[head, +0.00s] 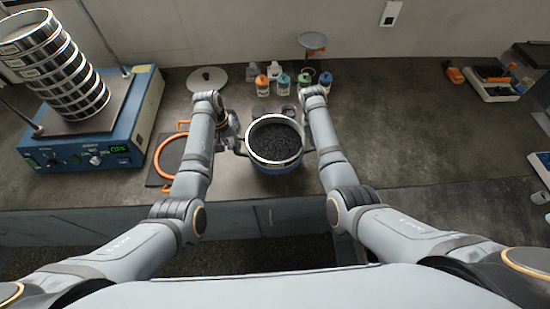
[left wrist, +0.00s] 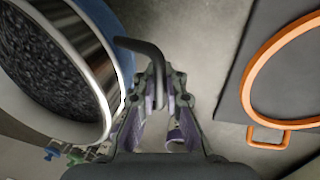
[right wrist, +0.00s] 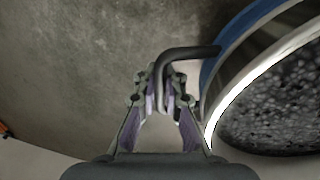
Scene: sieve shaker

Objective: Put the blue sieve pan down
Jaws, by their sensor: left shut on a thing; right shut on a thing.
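The blue sieve pan (head: 275,144) is in the middle of the head view, upright, with a bright steel rim and dark granules inside. Its blue wall also shows in the left wrist view (left wrist: 118,32) and the right wrist view (right wrist: 232,38). My left gripper (left wrist: 158,95) is shut on the pan's dark bent handle on its left side. My right gripper (right wrist: 160,95) is shut on the matching handle on the right side; in the head view the arm hides it. Whether the pan touches the bench is hard to tell.
A blue shaker (head: 92,135) with a stack of sieves (head: 55,68) stands at the left. A dark mat with an orange ring (head: 172,155) lies left of the pan. Several small bottles (head: 262,86) stand behind it.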

